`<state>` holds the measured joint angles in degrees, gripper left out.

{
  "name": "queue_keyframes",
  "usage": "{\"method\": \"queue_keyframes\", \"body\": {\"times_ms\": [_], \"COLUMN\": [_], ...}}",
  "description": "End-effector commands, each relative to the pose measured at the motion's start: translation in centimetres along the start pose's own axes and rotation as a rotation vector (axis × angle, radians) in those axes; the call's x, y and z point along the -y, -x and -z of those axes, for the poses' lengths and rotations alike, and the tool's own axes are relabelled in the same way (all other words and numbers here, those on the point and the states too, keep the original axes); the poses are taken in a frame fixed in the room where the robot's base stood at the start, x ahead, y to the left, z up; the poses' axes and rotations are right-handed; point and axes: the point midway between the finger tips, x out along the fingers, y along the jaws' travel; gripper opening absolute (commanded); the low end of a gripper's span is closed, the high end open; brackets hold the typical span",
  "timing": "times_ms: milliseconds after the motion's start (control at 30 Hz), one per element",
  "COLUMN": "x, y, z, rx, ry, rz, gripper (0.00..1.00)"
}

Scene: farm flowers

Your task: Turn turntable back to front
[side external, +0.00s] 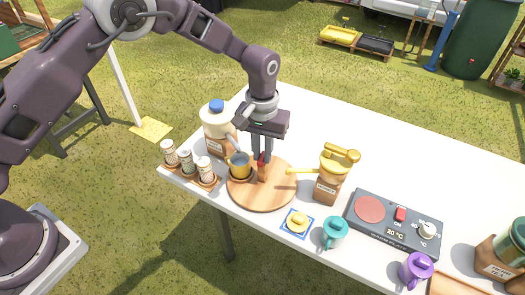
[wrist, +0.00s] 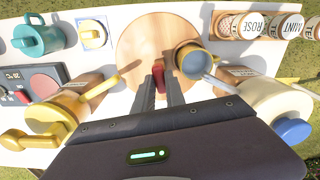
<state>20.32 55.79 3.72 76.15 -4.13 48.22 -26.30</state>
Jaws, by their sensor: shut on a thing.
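The turntable is a round wooden disc (side external: 270,199) on the white table, and it also shows in the wrist view (wrist: 146,35). A red upright handle (side external: 262,172) stands on it near the middle. My gripper (side external: 262,155) points down from above, its fingers shut on the red handle, which also shows in the wrist view (wrist: 158,77). The fingers hide part of the handle. A mustard-yellow mug (side external: 239,166) with a grey-blue inside stands on the turntable, left of the handle in the side view; it also shows in the wrist view (wrist: 193,60).
A wooden rack with several spice jars (side external: 187,163) and a white jug (side external: 215,125) stand close on the left.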

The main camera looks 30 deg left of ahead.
Motion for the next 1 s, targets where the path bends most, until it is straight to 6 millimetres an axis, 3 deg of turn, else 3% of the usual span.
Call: {"method": "queue_keyframes", "body": {"times_ms": [1000], "x": [-0.10], "y": [0.17], "z": [0.06], "rx": [-0.002], "ry": [0.508], "rz": [-0.004], "gripper": [0.00]}}
